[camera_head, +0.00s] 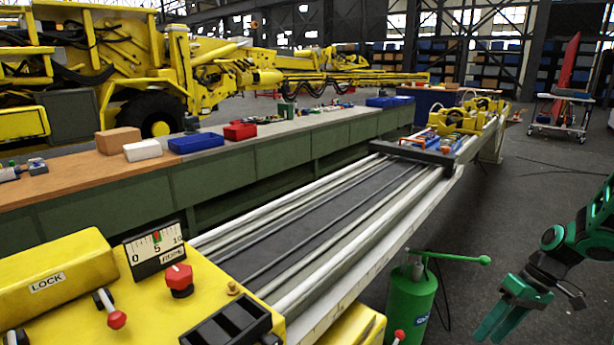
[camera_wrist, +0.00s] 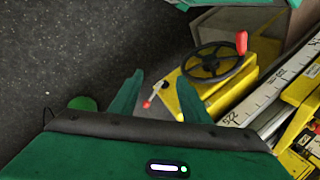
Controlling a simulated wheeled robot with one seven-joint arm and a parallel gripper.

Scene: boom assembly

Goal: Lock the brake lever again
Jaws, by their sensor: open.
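A short lever with a red ball tip (camera_wrist: 147,104) sticks out from the side of a yellow box (camera_wrist: 205,92) that carries a black handwheel (camera_wrist: 212,62). In the wrist view the lever shows between the two green fingers of my gripper (camera_wrist: 160,76), which are apart and empty. Whether the fingers are level with the lever is unclear. In the head view my green gripper (camera_head: 492,334) hangs at the lower right, tilted down. A red-tipped lever (camera_head: 398,335) shows at the bottom edge, left of it. Another red-knobbed lever (camera_head: 117,319) stands by the LOCK label (camera_head: 47,283).
A green cylinder with a handle (camera_head: 411,295) stands between the rail bed (camera_head: 300,230) and my gripper. A yellow panel with a gauge (camera_head: 155,250) and red knob (camera_head: 180,280) is at the lower left. Dark floor (camera_head: 530,160) lies open at right.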

